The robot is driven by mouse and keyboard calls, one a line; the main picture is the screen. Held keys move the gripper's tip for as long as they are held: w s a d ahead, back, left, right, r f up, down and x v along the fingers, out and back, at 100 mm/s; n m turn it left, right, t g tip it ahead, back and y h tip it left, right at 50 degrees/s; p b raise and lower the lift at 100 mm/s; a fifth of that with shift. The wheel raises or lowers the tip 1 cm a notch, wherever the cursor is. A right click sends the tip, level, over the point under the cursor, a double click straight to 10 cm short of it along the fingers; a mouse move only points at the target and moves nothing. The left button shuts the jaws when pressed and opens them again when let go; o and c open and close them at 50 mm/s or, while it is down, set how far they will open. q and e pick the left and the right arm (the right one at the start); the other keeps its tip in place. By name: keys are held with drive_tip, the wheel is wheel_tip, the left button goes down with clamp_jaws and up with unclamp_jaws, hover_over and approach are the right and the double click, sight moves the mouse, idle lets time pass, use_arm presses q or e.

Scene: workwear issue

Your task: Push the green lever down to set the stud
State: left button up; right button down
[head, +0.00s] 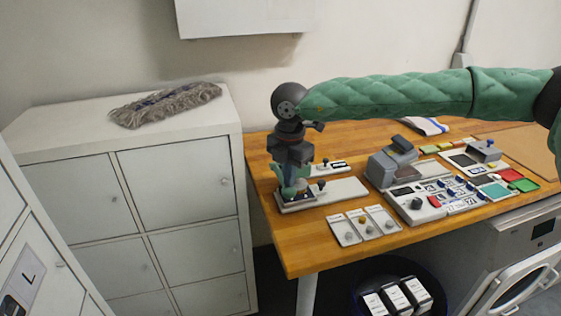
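The green lever (303,171) belongs to a small press on a pale base plate (341,190) near the left end of the wooden table. My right arm, in a green quilted sleeve, reaches in from the right. My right gripper (289,172) points down directly over the press and overlaps the lever in view. Its fingertips are small and partly hidden against the press, so I cannot tell whether they touch the lever or how far apart they are. The stud is not distinguishable. My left gripper is not in view.
Small trays with studs (365,225) lie at the table's front edge. A grey device (391,162) and a control panel (440,198) stand to the right. A white cabinet (180,190) with a grey mop head (166,104) stands left. A dark bin (398,283) is below.

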drive_tip(key=shift+f, duration=0.1)
wheel_tip(320, 180, up, 13)
idle(1.9)
